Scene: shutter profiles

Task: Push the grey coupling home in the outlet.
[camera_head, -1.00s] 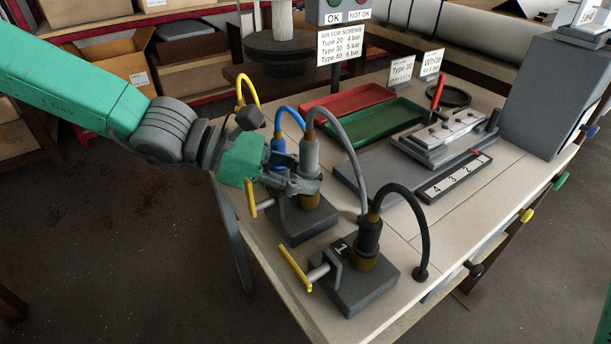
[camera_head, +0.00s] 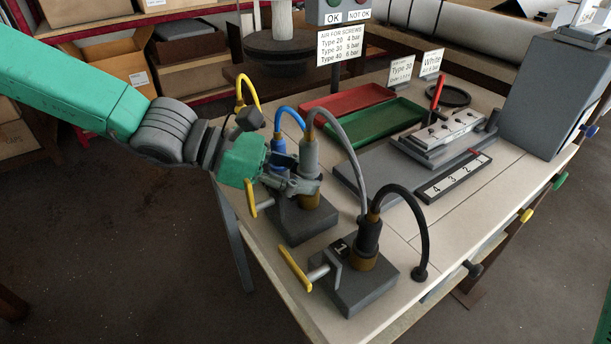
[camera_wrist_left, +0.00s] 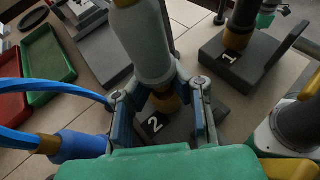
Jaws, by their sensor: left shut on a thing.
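The grey coupling (camera_head: 309,158) stands upright on the brass-coloured outlet (camera_head: 313,201) of the block marked 2 (camera_head: 300,225), with its grey hose arching up and to the right. My left gripper (camera_head: 307,187) is shut around the coupling's lower part. In the left wrist view, the fingers (camera_wrist_left: 160,97) sit on both sides of the coupling (camera_wrist_left: 141,45), and the brass outlet (camera_wrist_left: 166,103) shows just below it. The fingers and the coupling hide part of the joint, so I cannot tell how deep it sits.
A blue coupling (camera_head: 278,153) stands close behind my gripper. The black coupling (camera_head: 369,236) stands on block 1 (camera_head: 352,290) in front. Yellow lever handles (camera_head: 295,269) jut out at the left table edge. Red (camera_head: 345,103) and green (camera_head: 377,122) trays lie behind.

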